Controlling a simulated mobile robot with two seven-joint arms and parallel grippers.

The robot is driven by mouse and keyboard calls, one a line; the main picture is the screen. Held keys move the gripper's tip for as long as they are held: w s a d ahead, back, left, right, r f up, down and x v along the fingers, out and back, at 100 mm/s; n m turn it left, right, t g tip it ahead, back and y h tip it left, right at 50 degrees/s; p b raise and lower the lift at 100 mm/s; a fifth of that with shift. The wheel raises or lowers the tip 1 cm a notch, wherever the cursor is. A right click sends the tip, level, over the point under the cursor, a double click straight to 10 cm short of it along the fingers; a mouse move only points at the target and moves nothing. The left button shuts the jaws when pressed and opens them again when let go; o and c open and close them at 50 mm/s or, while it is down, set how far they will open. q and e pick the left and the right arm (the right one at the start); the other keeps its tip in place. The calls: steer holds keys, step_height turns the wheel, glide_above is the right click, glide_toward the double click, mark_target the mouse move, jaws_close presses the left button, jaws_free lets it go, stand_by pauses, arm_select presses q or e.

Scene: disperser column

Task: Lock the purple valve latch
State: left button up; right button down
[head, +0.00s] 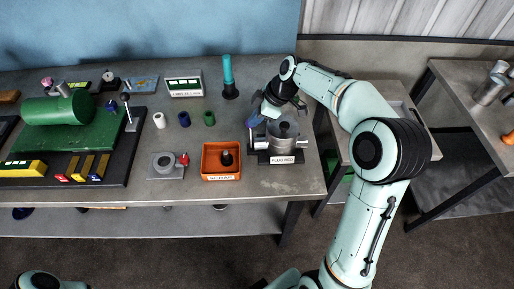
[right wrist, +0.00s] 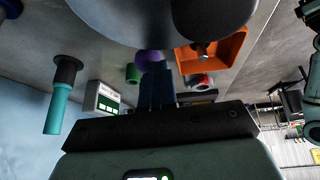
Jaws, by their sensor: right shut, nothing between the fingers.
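The grey metal vessel (head: 284,132) stands near the right end of the bench, with a white label plate at its front. A small blue-purple part, apparently the purple valve latch (head: 254,120), shows at its left side. In the right wrist view a rounded purple piece (right wrist: 148,56) shows just past my fingertips. My right gripper (right wrist: 157,76) is shut and empty, close to the purple piece; contact cannot be told. In the head view my right gripper (head: 262,113) reaches down at the vessel's back left and partly hides the latch area. My left gripper is out of view.
An orange bin (head: 221,174) stands left of the vessel. A teal-handled tool (head: 229,76) stands upright behind. A green machine (head: 58,115) fills the bench's left. Bare bench shows in front.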

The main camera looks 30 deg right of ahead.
steer(key=shift+w+d, duration=0.2)
steer(key=shift+w, duration=0.1)
steer(key=shift+w+d+f, duration=0.1)
stand_by(0.4)
